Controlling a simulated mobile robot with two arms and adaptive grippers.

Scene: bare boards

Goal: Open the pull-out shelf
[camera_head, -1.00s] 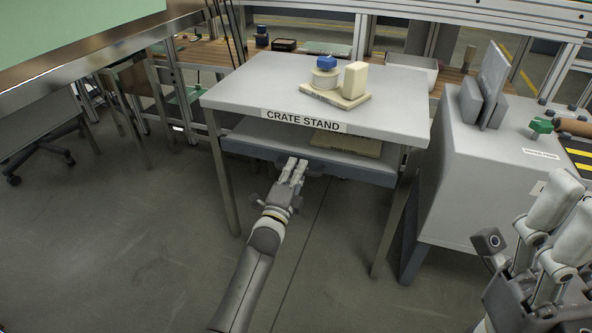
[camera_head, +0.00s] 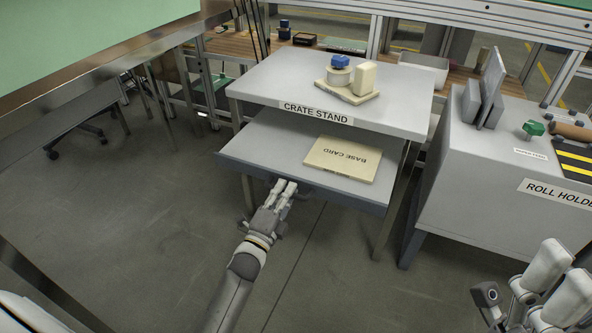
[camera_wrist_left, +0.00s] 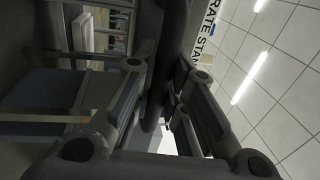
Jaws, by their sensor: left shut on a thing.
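The pull-out shelf (camera_head: 265,148) is a grey board with a darker front edge, under the table top labelled CRATE STAND (camera_head: 330,90). It sticks out well in front of the stand. My left gripper (camera_head: 287,186) is at the middle of the shelf's front edge, shut on its handle (camera_head: 308,187), which is mostly hidden by the fingers. In the left wrist view the fingers (camera_wrist_left: 160,95) close around a dark bar. My right gripper (camera_head: 545,285) is at the lower right, away from the stand; its fingertips are not clear enough to judge.
A BASE CARD board (camera_head: 342,158) lies on the shelf. A tray (camera_head: 347,94) with a blue piece, a round piece and a cream block sits on the stand. The roll holder cabinet (camera_head: 480,170) stands close at right. The floor in front is clear.

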